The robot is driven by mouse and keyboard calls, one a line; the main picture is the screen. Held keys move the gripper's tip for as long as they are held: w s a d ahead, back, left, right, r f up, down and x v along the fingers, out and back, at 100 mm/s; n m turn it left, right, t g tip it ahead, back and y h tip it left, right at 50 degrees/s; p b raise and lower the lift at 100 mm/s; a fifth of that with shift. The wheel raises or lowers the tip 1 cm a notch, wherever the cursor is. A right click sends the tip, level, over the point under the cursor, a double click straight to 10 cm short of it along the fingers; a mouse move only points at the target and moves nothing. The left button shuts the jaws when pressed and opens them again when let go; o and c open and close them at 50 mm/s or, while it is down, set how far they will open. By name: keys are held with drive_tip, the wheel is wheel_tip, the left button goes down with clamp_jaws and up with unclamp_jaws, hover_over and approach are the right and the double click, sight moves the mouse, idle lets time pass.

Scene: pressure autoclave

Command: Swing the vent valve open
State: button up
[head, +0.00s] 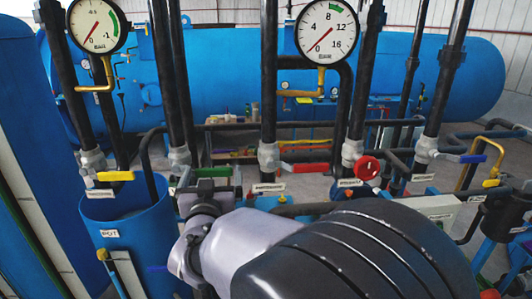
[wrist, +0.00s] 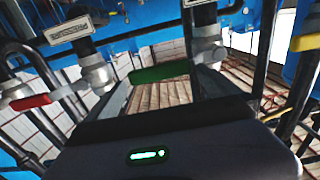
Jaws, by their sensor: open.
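Several lever valves sit on the pipes; their labels are too small to read, so I cannot tell by name which is the vent valve. The green lever (head: 211,172) is closest to my gripper (head: 205,187), which is open. In the wrist view the green lever (wrist: 160,72) lies crosswise near the fingertips (wrist: 160,85), with a gap between the fingers. I cannot tell whether it is between them or just beyond. No finger is visibly shut on it. My wrist hides part of the pipe below.
A red lever (head: 304,168) and a red handwheel (head: 367,167) are to the right. A yellow lever (head: 115,176) is above the blue pot (head: 130,235) at left. Upright black pipes (head: 268,80) and two gauges (head: 325,33) stand close by. A blue tank (head: 225,75) lies behind.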

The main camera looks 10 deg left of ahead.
drive_tip(key=shift+x, duration=1.5)
